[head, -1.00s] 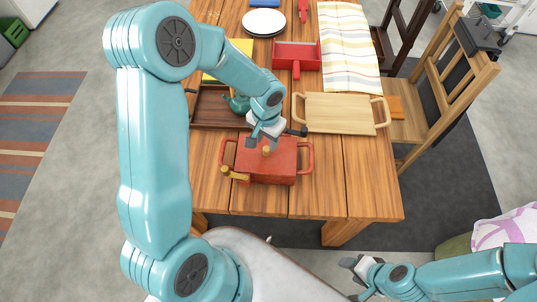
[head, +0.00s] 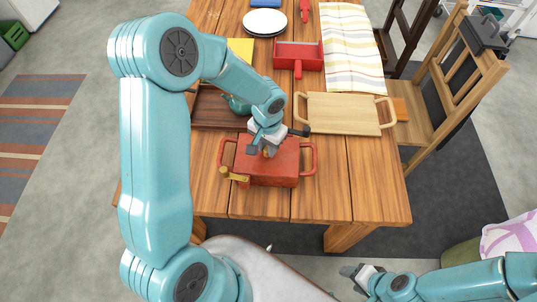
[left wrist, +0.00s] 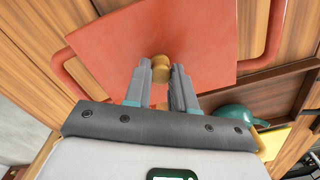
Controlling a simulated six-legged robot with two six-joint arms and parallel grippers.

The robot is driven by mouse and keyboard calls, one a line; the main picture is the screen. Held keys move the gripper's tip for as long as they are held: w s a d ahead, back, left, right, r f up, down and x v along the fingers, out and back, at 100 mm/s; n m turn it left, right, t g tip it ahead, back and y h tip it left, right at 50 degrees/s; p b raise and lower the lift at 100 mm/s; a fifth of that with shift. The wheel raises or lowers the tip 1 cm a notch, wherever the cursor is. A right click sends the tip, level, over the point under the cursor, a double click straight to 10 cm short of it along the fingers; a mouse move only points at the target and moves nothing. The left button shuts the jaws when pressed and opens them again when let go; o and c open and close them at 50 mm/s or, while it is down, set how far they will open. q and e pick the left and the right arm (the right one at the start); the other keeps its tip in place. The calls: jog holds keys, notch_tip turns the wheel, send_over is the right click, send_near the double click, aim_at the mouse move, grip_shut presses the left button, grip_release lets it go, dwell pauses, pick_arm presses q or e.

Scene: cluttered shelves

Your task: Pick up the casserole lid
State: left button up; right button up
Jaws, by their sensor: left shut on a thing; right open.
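The red casserole lid (head: 287,158) lies flat on the red casserole (head: 270,181) near the table's front edge. The lid fills the top of the left wrist view (left wrist: 205,40). Its round wooden knob (left wrist: 160,66) sits between my left fingertips. My left gripper (head: 268,150) is above the lid and shut on the knob; it also shows in the left wrist view (left wrist: 161,76). In the head view the fingers mostly cover the knob. My right gripper (head: 349,279) is open and empty, off the table at the lower right.
A small wooden mill-like object (head: 234,176) is at the casserole's left handle. A teal teapot (head: 236,104) and a brown tray (head: 207,118) stand behind. A pale wooden tray (head: 343,113) lies behind right. Bare table lies right of the casserole.

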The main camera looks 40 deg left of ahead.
pick_arm(q)
jog(key=shift+o, duration=0.2)
grip_shut()
jog(key=shift+r+p, duration=2.2)
jog(key=shift+r, duration=1.35)
